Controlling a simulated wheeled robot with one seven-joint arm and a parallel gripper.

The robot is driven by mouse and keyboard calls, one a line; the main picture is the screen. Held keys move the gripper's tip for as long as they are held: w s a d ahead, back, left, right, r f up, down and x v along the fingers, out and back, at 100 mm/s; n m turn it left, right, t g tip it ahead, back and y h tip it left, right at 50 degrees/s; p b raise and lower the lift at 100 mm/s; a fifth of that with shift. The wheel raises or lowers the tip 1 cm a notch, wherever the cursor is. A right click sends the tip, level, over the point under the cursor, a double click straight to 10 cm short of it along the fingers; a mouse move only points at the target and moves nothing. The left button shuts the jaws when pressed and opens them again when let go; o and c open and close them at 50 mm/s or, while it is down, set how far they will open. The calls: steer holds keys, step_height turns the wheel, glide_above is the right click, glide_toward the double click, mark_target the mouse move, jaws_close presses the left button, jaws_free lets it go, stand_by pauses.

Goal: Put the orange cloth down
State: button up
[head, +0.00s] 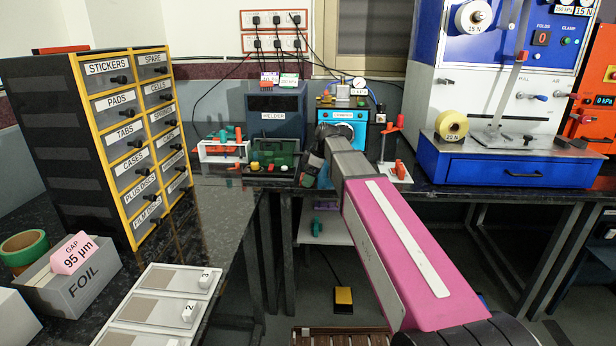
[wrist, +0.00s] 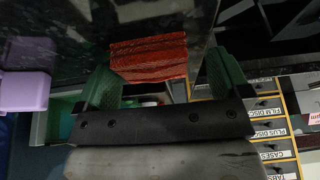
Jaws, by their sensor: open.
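The orange cloth (wrist: 148,58) shows in the wrist view as a folded red-orange block against a dark speckled surface. It lies between the green fingertips of my gripper (wrist: 166,66), close to the left finger, with a gap to the right finger. My gripper is open. I cannot tell whether the cloth touches the left finger or rests fully on the surface. In the head view my arm reaches to the back bench and my gripper (head: 312,168) is small and dark there, beside the green box. I cannot make out the cloth there.
The welder (head: 276,115) and a blue machine (head: 342,128) stand behind my gripper. A green box (head: 272,154) and a white rack (head: 222,150) are to its left. The labelled drawer cabinet (head: 120,130) stands at left.

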steer(key=v, duration=1.2)
steer(key=shift+w, duration=0.25)
